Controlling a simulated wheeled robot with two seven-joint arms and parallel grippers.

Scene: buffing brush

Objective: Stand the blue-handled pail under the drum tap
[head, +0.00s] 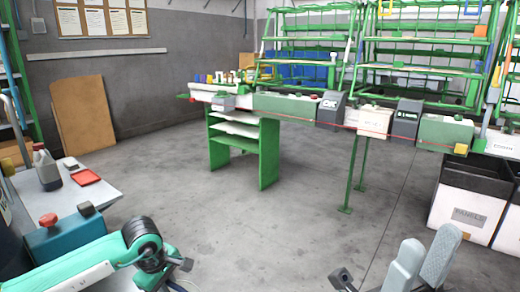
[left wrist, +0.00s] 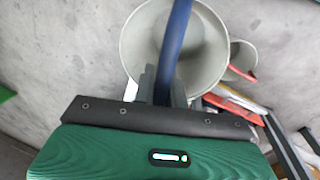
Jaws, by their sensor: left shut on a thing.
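In the left wrist view my left gripper (left wrist: 165,88) is shut on the blue handle (left wrist: 175,35) of a pale, round pail (left wrist: 135,45). The handle crosses the pail's mouth, and the pail looks empty in the part that shows. In the head view the pail is out of sight, and my teal left arm comes in at the bottom left. I cannot make out a tap.
A smaller pale vessel (left wrist: 242,55) with a red part sits beside the pail. A bench (head: 100,180) at left holds a dark jug (head: 47,170) and red tray (head: 85,177). A green-legged line (head: 268,155) stands ahead, white bins (head: 465,212) at right. The middle floor is clear.

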